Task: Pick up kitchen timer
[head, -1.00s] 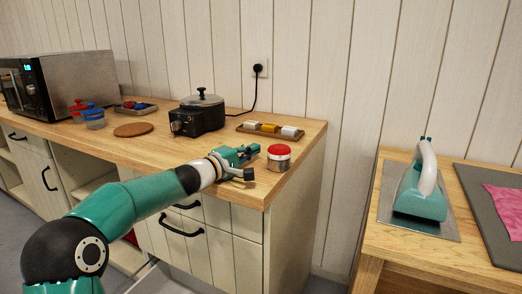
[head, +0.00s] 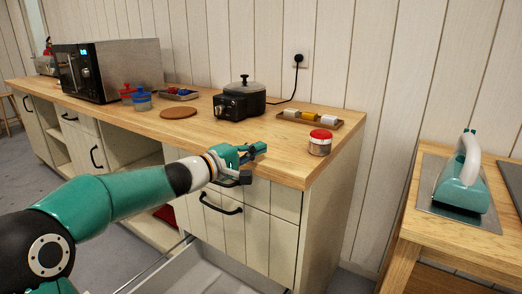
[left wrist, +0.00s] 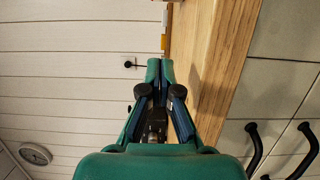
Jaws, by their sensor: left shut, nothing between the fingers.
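I cannot make out a kitchen timer for certain in either view. My left gripper (head: 252,153) is shut and empty at the front edge of the wooden counter (head: 205,135) in the head view. A small jar with a red lid (head: 320,143) stands on the counter to the right of the gripper, apart from it. In the left wrist view the gripper's fingers (left wrist: 160,68) point up the picture and meet at the tips, with the counter edge on their right. My right gripper is in neither view.
A black cooker with a lidded pot (head: 240,100), a brown round mat (head: 179,113) and a tray of small blocks (head: 335,122) stand behind. A microwave (head: 110,70) is at the left. An open drawer (head: 195,268) juts out below. An iron (head: 463,180) stands on the right table.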

